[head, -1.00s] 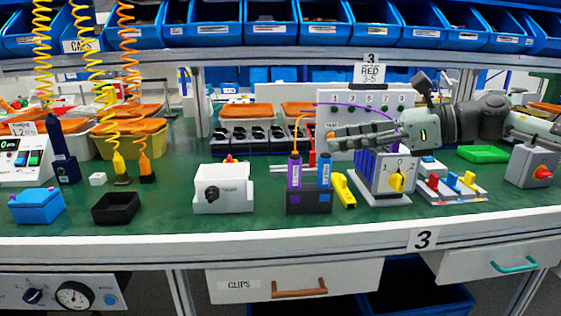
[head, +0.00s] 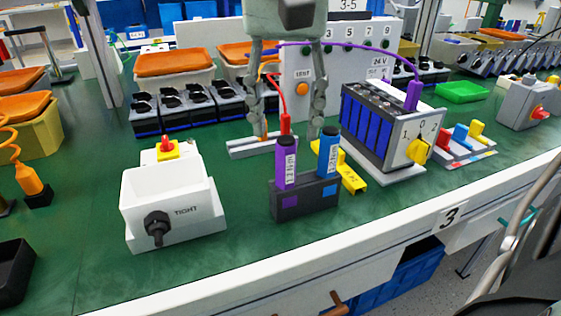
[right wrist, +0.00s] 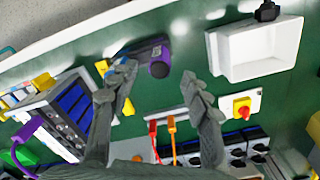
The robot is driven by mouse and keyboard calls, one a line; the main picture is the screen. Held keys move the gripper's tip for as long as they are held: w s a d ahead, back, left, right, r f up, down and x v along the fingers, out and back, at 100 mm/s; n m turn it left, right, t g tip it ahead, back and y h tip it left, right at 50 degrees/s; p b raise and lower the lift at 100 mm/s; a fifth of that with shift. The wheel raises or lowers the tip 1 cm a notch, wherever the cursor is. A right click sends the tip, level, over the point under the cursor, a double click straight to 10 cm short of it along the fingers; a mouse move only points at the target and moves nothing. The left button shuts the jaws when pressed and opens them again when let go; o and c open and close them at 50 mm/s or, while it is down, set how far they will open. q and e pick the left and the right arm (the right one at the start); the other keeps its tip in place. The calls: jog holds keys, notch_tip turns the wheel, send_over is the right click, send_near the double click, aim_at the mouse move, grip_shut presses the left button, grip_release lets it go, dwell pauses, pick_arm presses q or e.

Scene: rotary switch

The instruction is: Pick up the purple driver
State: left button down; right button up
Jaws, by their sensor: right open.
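The purple driver (head: 286,165) stands upright in the left slot of a dark holder (head: 305,205). A blue driver (head: 328,152) stands in the right slot. My right gripper (head: 289,128) is open and points down, above and behind the holder, its fingers spread wide to either side. In the right wrist view the purple driver's round end (right wrist: 160,63) shows between and beyond the fingertips (right wrist: 158,80). The fingers do not appear to touch it. My left gripper is not in view.
A yellow tool (head: 351,174) lies right of the holder, before a switch box with a yellow knob (head: 419,151). A grey panel (head: 330,75) stands behind. Green table is clear in front.

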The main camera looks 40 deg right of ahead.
aim_at(286, 138)
notch_tip(286, 138, down, 6)
jog(key=shift+s+r, duration=0.1)
jog(key=shift+r, duration=0.15)
grip_shut()
